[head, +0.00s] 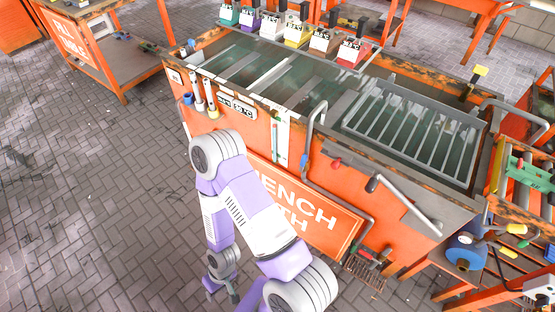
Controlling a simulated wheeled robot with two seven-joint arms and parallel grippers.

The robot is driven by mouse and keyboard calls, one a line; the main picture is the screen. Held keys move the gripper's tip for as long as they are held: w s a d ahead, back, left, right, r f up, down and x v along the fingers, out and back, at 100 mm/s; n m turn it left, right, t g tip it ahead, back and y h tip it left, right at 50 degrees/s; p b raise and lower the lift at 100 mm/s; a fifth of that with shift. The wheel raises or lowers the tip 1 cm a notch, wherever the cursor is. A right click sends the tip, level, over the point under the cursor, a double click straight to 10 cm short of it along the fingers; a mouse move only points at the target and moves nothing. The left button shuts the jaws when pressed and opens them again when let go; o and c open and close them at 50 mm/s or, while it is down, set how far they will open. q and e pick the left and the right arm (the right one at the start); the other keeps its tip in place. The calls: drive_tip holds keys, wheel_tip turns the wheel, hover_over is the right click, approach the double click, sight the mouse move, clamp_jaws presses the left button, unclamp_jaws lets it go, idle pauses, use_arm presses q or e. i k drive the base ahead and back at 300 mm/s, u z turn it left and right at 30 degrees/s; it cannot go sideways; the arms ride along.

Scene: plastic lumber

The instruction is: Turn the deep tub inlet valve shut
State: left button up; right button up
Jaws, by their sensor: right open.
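The deep orange tub (262,128) stands across the middle, lettered as a bath on its front panel and holding greenish liquid. A small red knob (337,163) shows on its front. A grey bar with a black end (373,184) slants down to the right of it. Which of these is the inlet valve, I cannot tell. My right gripper (233,296) is low at the bottom, pointing down, apart from the tub and empty. My left gripper is out of view.
A slatted grey rack (415,125) lies over the tub's right part. Several small tagged boxes line its back edge, including a red one (352,53). A blue round part (466,250) is at the lower right. An orange cart (75,40) stands back left. The paved floor at left is clear.

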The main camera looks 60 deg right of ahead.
sight(304, 158)
drive_tip(key=i, duration=0.3)
drive_tip(key=z, duration=1.4)
